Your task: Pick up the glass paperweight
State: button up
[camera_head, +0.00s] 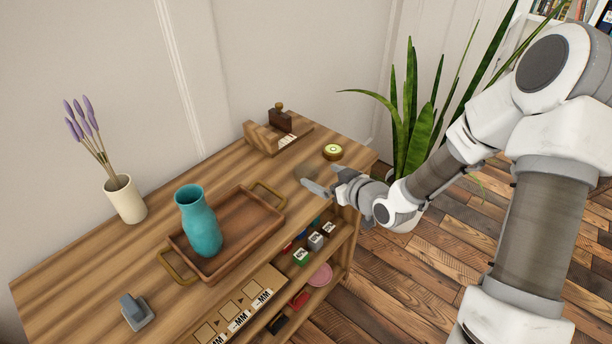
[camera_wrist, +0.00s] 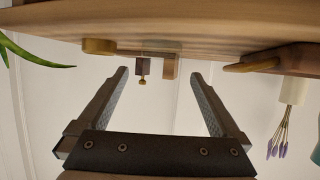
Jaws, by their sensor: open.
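A wooden tray (camera_head: 236,205) bears a teal vase (camera_head: 198,222). A cream vase (camera_head: 125,200) with lavender stands left, a blue-grey block (camera_head: 137,312) in front. A wooden stand (camera_head: 262,138) is at the back. Shelves below hold small items; a plant (camera_head: 420,130) is right.

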aim_at(308, 171)
jog(key=x, duration=0.2)
jog(key=b+x, duration=0.1)
jog(key=x, duration=0.2)
jog(key=shift+w+a+f, duration=0.15)
jog(key=shift+a+f, duration=0.1)
jog(key=shift+f, duration=0.15)
jog(key=shift+w+a+f, duration=0.1)
jog(key=shift+w+a, duration=0.2)
jog(key=shift+w, duration=0.1)
jog(key=c, duration=1.3)
jog(key=shift+c, duration=0.6)
